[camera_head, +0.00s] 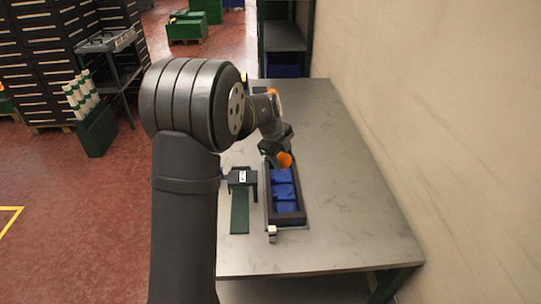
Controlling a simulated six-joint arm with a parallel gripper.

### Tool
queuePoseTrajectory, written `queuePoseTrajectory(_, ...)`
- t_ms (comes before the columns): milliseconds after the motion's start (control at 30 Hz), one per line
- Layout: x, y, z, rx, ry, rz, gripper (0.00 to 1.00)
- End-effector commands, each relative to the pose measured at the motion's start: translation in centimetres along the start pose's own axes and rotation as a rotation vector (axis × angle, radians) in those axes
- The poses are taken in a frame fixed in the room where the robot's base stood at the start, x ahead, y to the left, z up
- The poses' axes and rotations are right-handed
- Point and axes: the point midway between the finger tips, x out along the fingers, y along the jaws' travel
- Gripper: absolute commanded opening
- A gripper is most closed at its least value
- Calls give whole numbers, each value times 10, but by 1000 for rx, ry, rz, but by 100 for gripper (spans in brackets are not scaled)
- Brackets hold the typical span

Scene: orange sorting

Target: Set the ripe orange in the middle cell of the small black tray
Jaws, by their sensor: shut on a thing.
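The orange (284,160) is at the end of my gripper (281,154), which is shut on it. The fingers are small and partly hidden in this view. The small black tray (304,216) lies lengthwise on the metal table, with blue cells in a row. The middle blue cell (284,190) shows no fruit, and neither does the near cell (286,207). The orange appears just beyond or over the far cell (281,175). Its exact height above the tray cannot be told.
A dark stand with a green strip (239,212) is left of the tray. A small whitish block (272,233) is at the tray's near end. The metal table (350,210) is clear to the right, up to the wall. My arm hides the table's left part.

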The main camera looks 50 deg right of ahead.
Motion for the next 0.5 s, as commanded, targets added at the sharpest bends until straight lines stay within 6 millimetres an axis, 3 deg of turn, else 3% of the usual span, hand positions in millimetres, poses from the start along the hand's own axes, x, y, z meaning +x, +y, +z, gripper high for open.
queuePoseTrajectory(500, 40, 12, 1, -12, 1, 5, 20)
